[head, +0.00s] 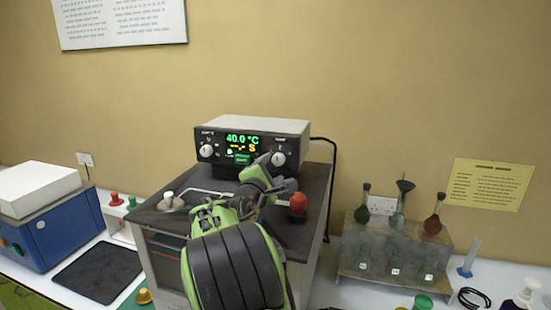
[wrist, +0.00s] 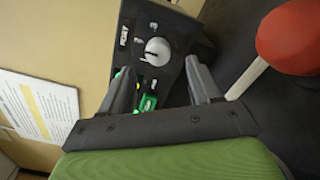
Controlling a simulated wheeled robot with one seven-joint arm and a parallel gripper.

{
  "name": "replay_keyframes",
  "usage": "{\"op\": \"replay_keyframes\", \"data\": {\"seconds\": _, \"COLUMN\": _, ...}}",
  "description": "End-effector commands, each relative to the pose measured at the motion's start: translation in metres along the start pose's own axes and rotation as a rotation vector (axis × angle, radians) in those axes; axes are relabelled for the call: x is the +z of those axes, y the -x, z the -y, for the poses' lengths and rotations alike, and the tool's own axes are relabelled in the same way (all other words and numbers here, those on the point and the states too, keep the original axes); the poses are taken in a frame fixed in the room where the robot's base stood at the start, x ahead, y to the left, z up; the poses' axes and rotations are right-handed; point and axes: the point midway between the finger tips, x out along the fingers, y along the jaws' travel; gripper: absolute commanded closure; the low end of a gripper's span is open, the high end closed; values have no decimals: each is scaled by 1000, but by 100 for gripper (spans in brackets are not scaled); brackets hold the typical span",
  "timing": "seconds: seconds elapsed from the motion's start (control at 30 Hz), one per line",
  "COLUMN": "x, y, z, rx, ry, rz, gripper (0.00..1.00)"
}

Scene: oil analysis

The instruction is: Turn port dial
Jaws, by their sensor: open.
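A grey instrument box with a black front panel (head: 252,128) stands on a dark-topped bench unit. Its green display reads 40.0 °C. A round white dial (head: 206,150) is on the panel's left and another white dial (head: 279,159) on its right. The right dial (wrist: 157,51) also shows in the wrist view, its label appearing to read PORT. My gripper (head: 276,172) is in front of this right dial. In the wrist view my gripper (wrist: 160,72) is open, its fingers on either side of the line to the dial. Contact with the dial cannot be told.
A red-topped knob (head: 298,203) stands close beside my gripper, and a white-topped one (head: 168,197) at left. A flask rack (head: 393,245) stands right. A blue machine (head: 48,230) and black mat (head: 100,271) are left. The wall is close behind the box.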

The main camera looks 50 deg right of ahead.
Motion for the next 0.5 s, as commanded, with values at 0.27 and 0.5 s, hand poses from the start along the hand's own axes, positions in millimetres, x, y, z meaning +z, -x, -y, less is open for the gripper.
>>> {"op": "replay_keyframes", "data": {"seconds": 0.27, "x": 2, "y": -46, "z": -3, "rx": 0, "ry": -1, "rz": 1, "gripper": 38}}
{"op": "replay_keyframes", "data": {"seconds": 0.5, "x": 0, "y": -50, "z": -1, "rx": 0, "ry": -1, "rz": -1, "gripper": 38}}
